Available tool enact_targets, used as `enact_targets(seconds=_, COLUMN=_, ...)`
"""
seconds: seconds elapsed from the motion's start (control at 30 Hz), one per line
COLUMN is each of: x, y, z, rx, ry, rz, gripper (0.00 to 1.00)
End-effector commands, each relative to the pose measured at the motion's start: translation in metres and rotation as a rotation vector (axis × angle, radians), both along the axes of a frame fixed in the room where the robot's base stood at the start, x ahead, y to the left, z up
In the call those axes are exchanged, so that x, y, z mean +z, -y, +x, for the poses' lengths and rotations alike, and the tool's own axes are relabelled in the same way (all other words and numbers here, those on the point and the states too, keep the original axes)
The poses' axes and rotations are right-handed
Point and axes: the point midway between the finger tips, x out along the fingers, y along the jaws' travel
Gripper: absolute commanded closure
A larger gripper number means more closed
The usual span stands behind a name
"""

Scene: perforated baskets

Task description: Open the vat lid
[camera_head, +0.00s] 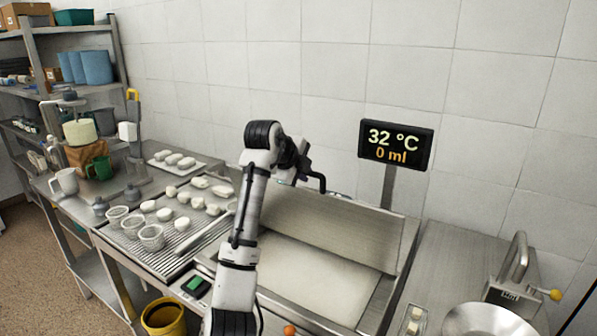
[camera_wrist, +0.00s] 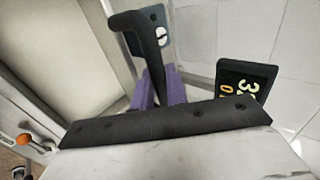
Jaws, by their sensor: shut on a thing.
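The vat (camera_head: 385,300) is a steel basin in the middle of the counter in the head view, with a pale surface inside. A broad brushed steel panel (camera_head: 335,232), seemingly the lid, stands steeply at its back; I cannot tell it surely from the vat's back wall. My gripper (camera_head: 303,172) is above this panel's back edge. In the wrist view, my gripper's purple fingers (camera_wrist: 158,88) are shut on a black bent handle (camera_wrist: 150,50). The handle meets a grey-teal plate with a screw. The handle's lower end is hidden between the fingers.
A display (camera_head: 396,144) reading 32 °C and 0 ml stands on a post right of my gripper. A draining tray (camera_head: 165,262) with perforated baskets and white pieces lies left. A metal bowl (camera_head: 487,322) and a lever press (camera_head: 518,275) are at right. The tiled wall is close behind.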

Motion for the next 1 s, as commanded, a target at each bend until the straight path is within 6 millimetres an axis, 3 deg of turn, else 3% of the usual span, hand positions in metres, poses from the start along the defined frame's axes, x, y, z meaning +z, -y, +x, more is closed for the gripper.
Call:
enact_targets(seconds=0.3, x=-0.001, y=0.000, z=0.000, rx=0.002, ry=-0.002, rz=0.001, gripper=1.00)
enact_targets(seconds=0.33, x=-0.001, y=0.000, z=0.000, rx=0.002, ry=-0.002, rz=0.001, gripper=0.84)
enact_targets(seconds=0.47, x=-0.001, y=0.000, z=0.000, rx=0.001, ry=-0.002, rz=0.001, gripper=0.68)
enact_targets(seconds=0.8, x=0.001, y=-0.002, z=-0.002, rx=0.001, ry=0.000, rz=0.000, gripper=0.68)
enact_targets(seconds=1.0, x=0.019, y=-0.014, z=-0.019, rx=0.002, ry=0.004, rz=0.002, gripper=0.68)
